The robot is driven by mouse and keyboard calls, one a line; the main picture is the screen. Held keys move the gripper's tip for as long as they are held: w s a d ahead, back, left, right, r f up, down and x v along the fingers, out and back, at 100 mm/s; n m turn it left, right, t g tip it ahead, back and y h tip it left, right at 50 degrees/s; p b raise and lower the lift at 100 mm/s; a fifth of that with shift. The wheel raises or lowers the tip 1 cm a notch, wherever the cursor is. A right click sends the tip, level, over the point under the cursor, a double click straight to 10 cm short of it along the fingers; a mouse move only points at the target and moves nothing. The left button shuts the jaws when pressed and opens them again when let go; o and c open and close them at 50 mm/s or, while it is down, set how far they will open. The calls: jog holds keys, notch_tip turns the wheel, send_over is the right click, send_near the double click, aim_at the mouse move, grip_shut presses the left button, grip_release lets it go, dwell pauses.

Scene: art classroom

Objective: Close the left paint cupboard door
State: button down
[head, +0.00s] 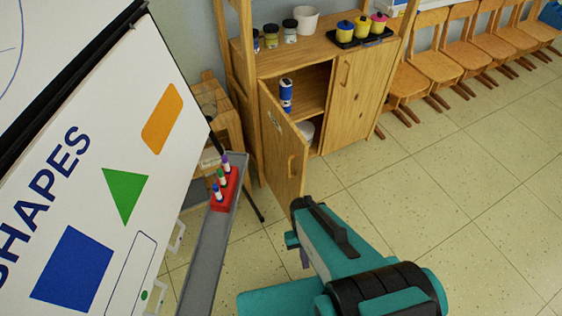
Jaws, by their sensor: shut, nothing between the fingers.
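The wooden paint cupboard (316,62) stands at the upper middle of the head view. Its left door (280,150) is open, swung outward from its left side toward me, with a wooden handle (291,166) near its free edge. The right door (354,95) is closed. Inside the open side are a blue-and-white bottle (286,95) and a partly hidden white container (306,131). My gripper (293,240) is shut and empty, in front of and below the open door in the picture. My teal arm hides part of it; I cannot tell any contact with the door.
A whiteboard (75,180) with a grey tray (207,262) holding markers in a red holder (222,190) fills the left. Jars, a white bucket (306,19) and a tray of paint pots (350,42) stand on the cupboard. Chairs (433,62) line the wall. Floor at right is clear.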

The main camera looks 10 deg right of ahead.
notch_tip(320, 180, up, 3)
jog(key=shift+r+p, duration=0.2)
jog(key=shift+p, duration=0.9)
jog(key=shift+s, duration=0.1)
